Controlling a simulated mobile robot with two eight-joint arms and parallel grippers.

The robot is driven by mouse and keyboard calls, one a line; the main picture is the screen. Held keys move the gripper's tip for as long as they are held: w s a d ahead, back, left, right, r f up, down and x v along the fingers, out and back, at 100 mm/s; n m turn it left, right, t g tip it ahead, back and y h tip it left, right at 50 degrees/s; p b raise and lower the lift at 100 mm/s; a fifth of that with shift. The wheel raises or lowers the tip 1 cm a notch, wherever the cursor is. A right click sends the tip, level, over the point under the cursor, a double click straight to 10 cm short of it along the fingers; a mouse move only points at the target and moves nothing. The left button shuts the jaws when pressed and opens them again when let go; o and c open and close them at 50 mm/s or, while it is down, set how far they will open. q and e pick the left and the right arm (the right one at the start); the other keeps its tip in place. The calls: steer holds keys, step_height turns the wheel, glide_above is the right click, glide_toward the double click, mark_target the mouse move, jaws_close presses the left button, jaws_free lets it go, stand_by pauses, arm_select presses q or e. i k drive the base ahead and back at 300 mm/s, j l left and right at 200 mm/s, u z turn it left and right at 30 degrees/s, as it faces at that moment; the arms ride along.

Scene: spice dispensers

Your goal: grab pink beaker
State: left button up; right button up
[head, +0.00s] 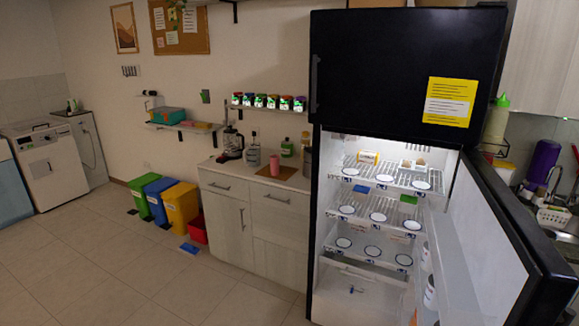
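A small pink beaker (274,166) stands upright on the counter (294,184), on or just behind a brown mat (271,175). It is to the left of the open black fridge (407,62). Neither of my grippers shows in the head view.
A blender (231,145), a grey appliance (252,157) and a green bottle (287,147) stand near the beaker. Several spice dispensers (271,102) hang above. The fridge door (497,245) swings out at the right. Several colored bins (181,206) stand left of the cabinet; the floor in front looks mostly free.

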mark_target(275, 165)
steer(key=i+j, duration=0.4)
steer(key=i+j+z, duration=0.1)
steer(key=i+j, duration=0.25)
steer(key=j, duration=0.2)
steer(key=i+j, duration=0.4)
steer(key=i, duration=0.15)
steer(key=i+j+z, duration=0.1)
steer(key=i+j, duration=0.25)
steer(key=i, duration=0.2)
steer(key=i+j, duration=0.15)
steer(key=i, duration=0.3)
steer(key=i+j, duration=0.1)
steer(key=i, duration=0.3)
steer(key=i+j+z, duration=0.1)
steer(key=i, duration=0.35)
steer(key=i+j, duration=0.25)
steer(key=i, duration=0.15)
